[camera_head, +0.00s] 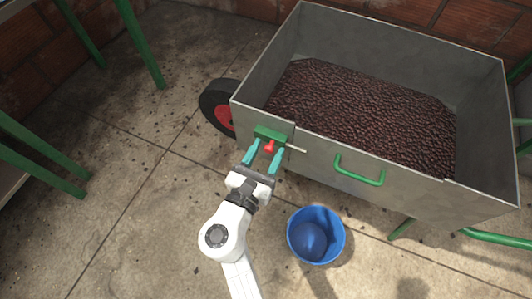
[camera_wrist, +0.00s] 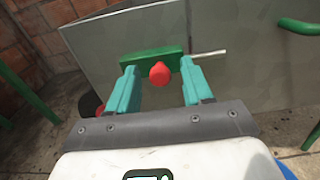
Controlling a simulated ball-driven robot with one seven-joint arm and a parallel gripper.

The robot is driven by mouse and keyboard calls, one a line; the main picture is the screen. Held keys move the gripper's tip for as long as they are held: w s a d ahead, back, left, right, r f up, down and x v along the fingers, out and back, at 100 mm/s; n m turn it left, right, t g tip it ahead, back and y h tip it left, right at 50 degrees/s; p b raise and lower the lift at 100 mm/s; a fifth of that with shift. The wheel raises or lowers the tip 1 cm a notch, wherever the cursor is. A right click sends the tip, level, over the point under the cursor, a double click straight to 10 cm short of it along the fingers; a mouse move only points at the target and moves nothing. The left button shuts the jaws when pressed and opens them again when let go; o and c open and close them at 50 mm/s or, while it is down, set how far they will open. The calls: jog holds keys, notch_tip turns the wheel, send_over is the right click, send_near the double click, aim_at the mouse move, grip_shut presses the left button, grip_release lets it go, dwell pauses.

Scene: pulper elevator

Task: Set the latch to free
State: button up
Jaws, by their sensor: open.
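The latch is a green block (camera_head: 269,132) on the near side of a grey metal cart, close to its left corner. A red knob (camera_head: 269,147) sticks out from it, and a thin metal rod (camera_head: 290,148) runs out to the right. My gripper (camera_head: 263,155) is open, with its teal fingers on either side of the red knob. In the wrist view the red knob (camera_wrist: 160,73) sits between the two fingers, with a gap on each side. The green block (camera_wrist: 150,62) lies just behind the fingertips. I cannot tell whether the fingers overlap the knob in depth.
The cart (camera_head: 410,175) is filled with dark beans (camera_head: 365,105) and has a green handle (camera_head: 358,172) right of the latch. A blue bucket (camera_head: 315,235) stands on the floor below. A wheel (camera_head: 218,108) is at left. The floor left of my arm is open.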

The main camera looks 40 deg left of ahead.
grip_shut()
dwell(0.4)
